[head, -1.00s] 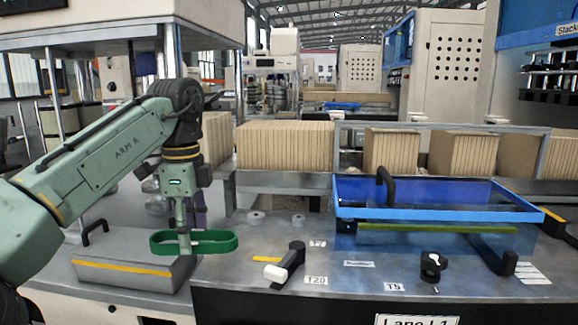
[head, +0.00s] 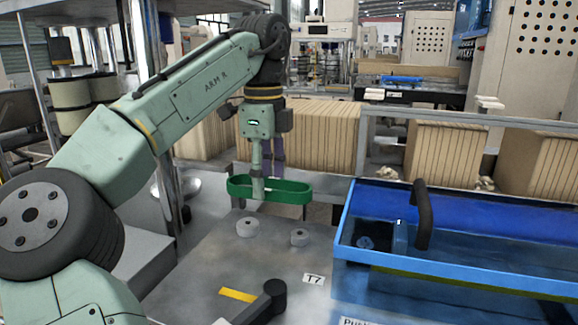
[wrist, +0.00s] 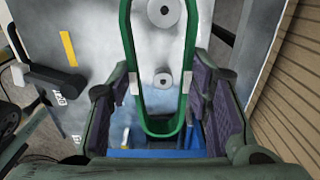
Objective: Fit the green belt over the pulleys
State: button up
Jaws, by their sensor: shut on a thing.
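The green belt (head: 290,190) is a stiff oval loop held level in my gripper (head: 258,185), at its left part in the head view. The wrist view shows the belt (wrist: 187,85) as a long U between the finger pads. My gripper (wrist: 166,90) is shut on it. Two grey round pulleys stand on the metal deck: the left pulley (head: 248,227) and the right pulley (head: 300,237). The belt is above and behind them in the head view, apart from both. In the wrist view both pulleys, one at the top (wrist: 164,12) and one lower (wrist: 163,79), appear inside the loop's outline.
A blue open-topped guard (head: 350,215) with a black handle (head: 422,215) stands right of the pulleys. A black lever (head: 268,300) and yellow stripe (head: 238,295) are on the front deck. Stacks of brown board (head: 320,130) line the back. Deck around the pulleys is clear.

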jog(key=shift+w+d+f, duration=0.1)
jog(key=shift+d+f, duration=0.05)
jog(key=shift+f, duration=1.1)
jog(key=shift+w+d+f, duration=0.1)
jog(key=shift+f, duration=1.1)
jog(key=shift+f+b, duration=1.05)
jog(key=shift+b, duration=0.5)
jog(key=shift+f, duration=0.7)
jog(key=shift+f, duration=0.1)
jog(key=shift+f+p, duration=0.3)
jog(key=shift+p, duration=0.35)
jog(key=o, duration=1.3)
jog(key=shift+c, duration=0.2)
